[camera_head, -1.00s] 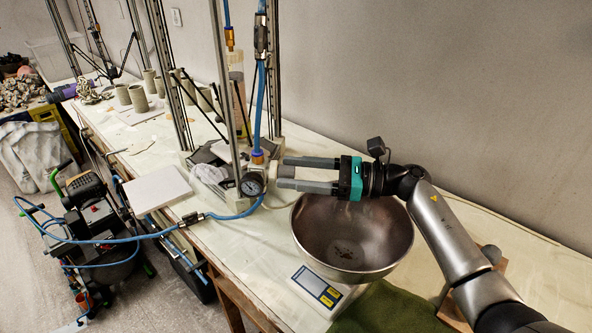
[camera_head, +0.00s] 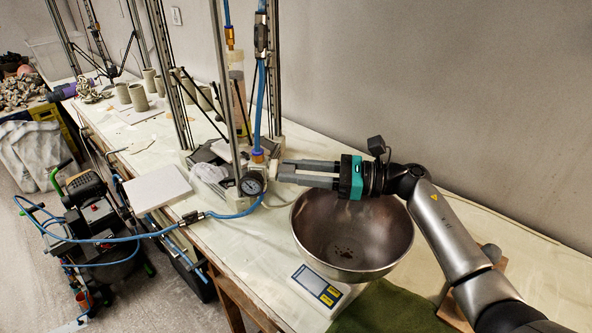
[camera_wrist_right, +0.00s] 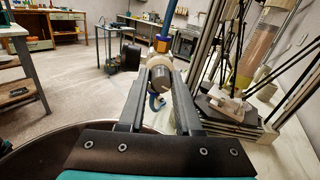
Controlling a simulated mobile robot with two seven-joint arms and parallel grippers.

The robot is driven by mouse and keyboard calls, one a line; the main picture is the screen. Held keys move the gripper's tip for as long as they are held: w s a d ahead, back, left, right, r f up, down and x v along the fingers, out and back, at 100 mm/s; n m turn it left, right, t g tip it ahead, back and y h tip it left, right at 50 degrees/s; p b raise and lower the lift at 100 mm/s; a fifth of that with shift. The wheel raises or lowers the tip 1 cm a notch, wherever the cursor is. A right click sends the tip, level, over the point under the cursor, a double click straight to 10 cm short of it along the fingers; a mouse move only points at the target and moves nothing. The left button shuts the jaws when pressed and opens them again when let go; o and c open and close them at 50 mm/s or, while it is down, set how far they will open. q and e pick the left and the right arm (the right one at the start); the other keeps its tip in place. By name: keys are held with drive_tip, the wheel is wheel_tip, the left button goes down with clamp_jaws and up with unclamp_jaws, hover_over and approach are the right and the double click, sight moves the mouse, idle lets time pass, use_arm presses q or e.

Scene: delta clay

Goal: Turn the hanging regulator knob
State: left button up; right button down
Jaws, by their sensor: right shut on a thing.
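The hanging regulator (camera_head: 258,166) hangs from the blue hose beside the metal frame, with a round pressure gauge (camera_head: 252,184) at its lower left. My right gripper (camera_head: 280,171) reaches in level from the right and is shut on the regulator's knob. In the right wrist view the grey knob (camera_wrist_right: 159,76) sits between the two dark fingertips, with a pale ring and a brass and blue fitting (camera_wrist_right: 161,44) behind and above it. The fingers partly hide the knob in the head view. My left gripper is not in view.
A metal bowl (camera_head: 352,238) on a scale (camera_head: 318,287) stands just below my right gripper. Metal posts (camera_head: 231,95) rise behind the regulator. A white slab (camera_head: 157,188) lies left, and a compressor (camera_head: 95,222) with blue hose stands on the floor.

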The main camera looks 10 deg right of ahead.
drive_tip(key=m+p, duration=0.2)
drive_tip(key=m, duration=0.9)
drive_tip(key=shift+w+d+m+g+p, duration=0.1)
drive_tip(key=shift+m+g+p, duration=0.25)
drive_tip(key=shift+m+g, duration=0.05)
idle(0.4)
drive_tip(key=c, duration=0.6)
unclamp_jaws()
drive_tip(key=b+v, duration=0.2)
drive_tip(key=v, duration=1.3)
drive_tip(key=shift+r+b, duration=0.15)
drive_tip(key=shift+b, duration=0.25)
